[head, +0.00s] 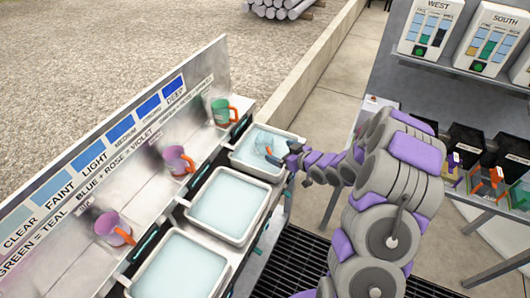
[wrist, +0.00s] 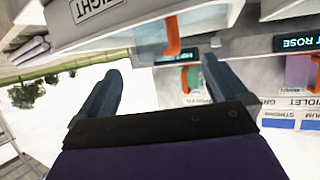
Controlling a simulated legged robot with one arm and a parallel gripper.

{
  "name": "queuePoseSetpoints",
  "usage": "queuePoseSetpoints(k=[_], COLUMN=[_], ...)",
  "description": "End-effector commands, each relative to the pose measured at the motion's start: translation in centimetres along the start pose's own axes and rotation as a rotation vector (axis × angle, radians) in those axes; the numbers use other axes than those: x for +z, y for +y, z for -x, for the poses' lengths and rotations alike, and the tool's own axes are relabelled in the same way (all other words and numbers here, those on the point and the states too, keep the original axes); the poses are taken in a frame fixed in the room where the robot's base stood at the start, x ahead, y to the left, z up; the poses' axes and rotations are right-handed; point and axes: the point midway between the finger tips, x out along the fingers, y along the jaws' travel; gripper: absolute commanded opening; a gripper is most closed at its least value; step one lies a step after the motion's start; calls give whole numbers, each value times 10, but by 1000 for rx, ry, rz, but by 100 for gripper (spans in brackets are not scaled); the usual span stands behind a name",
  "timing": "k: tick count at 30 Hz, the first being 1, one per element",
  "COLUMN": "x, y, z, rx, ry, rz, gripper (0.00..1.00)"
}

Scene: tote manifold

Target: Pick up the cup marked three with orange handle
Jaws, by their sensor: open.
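My gripper (head: 277,157) is open and empty over the farthest tray; its two dark fingers spread wide in the wrist view (wrist: 161,95). A pale see-through cup with an orange handle (wrist: 172,36) is ahead of the fingers, apart from them. In the head view an orange piece, seemingly its handle (head: 268,150), shows in that tray beside my gripper. A teal cup (head: 222,112), a rose cup (head: 178,160) and a violet-pink cup (head: 112,228), all with orange handles, stand on the metal ledge. I cannot read a three on any cup.
Three liquid-filled trays, far (head: 250,170), middle (head: 246,233) and near (head: 150,290), line the ledge. A sign board (head: 110,140) with blue swatches stands behind. At right are a shelf with dark boxes (head: 463,142) and panels marked West (head: 430,28) and South (head: 490,43).

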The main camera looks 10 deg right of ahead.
Motion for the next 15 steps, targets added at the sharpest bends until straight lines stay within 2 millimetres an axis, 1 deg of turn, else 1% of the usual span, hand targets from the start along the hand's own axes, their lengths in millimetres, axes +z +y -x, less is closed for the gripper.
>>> queuePoseSetpoints(k=[1, 3, 6, 11, 15], x=[2, 1, -1, -1, 2], y=[-2, -1, 0, 1, 1], z=[-10, -19, -28, -34, -49], rx=[-3, -2, 1, 2, -2], ry=[-1, 0, 2, 2, 2], rz=[2, 4, 3, 2, 3], gripper=[100, 100, 100, 100, 100])
